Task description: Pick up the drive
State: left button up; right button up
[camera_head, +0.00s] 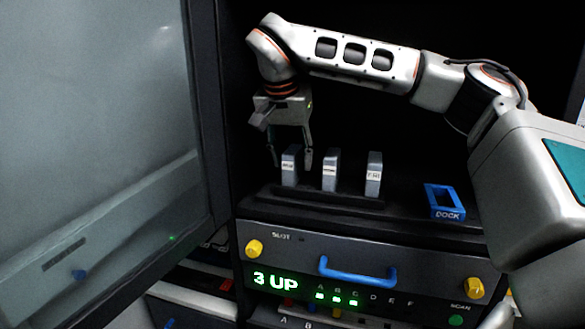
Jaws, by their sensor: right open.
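Three grey drives stand upright in a row on a dark shelf: a left drive (290,168), a middle drive (330,171) and a right drive (374,175). Each has a small white label, too small to read surely. My right gripper (291,160) reaches in from the right and points down over the left drive. Its fingers are open, one on each side of that drive's upper part. I cannot tell if they touch it. My left gripper is not in view.
A blue frame marked DOCK (444,201) sits right on the shelf. Below is a panel (300,243) with a blue handle (357,270), yellow knobs (254,249) and a green "3 UP" display (275,282). A large grey door (100,130) stands at left.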

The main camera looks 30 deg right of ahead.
jog(key=shift+x, duration=1)
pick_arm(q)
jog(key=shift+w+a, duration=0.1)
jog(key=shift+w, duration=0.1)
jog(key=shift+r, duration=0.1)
pick_arm(e)
grip_shut()
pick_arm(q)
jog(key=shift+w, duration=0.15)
pick_arm(e)
jog(key=shift+r, duration=0.1)
jog(key=shift+r, duration=0.1)
